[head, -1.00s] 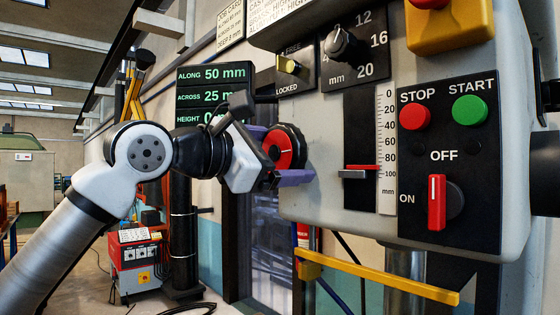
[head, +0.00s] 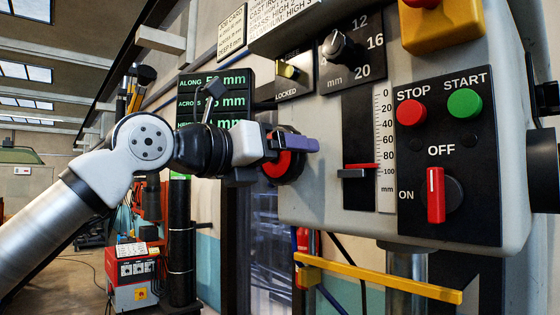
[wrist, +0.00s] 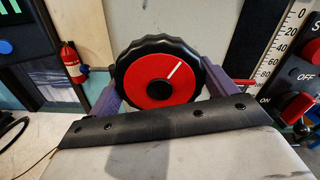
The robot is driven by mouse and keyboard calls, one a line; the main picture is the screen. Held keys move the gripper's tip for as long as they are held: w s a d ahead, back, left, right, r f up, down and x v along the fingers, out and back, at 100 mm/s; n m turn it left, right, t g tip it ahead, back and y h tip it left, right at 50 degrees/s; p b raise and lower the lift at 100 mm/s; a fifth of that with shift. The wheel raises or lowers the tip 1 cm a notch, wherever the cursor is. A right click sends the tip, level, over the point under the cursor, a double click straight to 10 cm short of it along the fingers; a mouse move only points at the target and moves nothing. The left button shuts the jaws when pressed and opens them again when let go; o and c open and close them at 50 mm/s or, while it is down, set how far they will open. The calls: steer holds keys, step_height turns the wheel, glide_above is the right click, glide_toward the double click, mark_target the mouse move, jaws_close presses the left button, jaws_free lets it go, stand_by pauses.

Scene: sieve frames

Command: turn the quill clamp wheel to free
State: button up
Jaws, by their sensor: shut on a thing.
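The quill clamp wheel (head: 286,168) has a black scalloped rim and a red face, on the left side of the machine head. In the wrist view the wheel (wrist: 158,82) faces me, with a white line on its red face slanting up to the right. My gripper (head: 300,145) is shut on the wheel, with purple fingers on either side of its rim. In the head view one finger covers part of the wheel.
A black panel (head: 450,140) with stop and start buttons and a red switch is at the right. The depth scale (head: 385,150) is between it and the wheel. A yellow bar (head: 380,278) runs below the head. A red cabinet (head: 135,268) stands on the floor at left.

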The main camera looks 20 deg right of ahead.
steer(key=n, duration=0.5)
steer(key=shift+n+b, duration=0.3)
steer(key=shift+n, duration=0.1)
stand_by(0.4)
steer(key=o, duration=0.8)
steer(key=shift+o, duration=0.2)
steer(key=b+v, duration=0.3)
steer(key=v, duration=1.1)
steer(key=shift+d, duration=0.1)
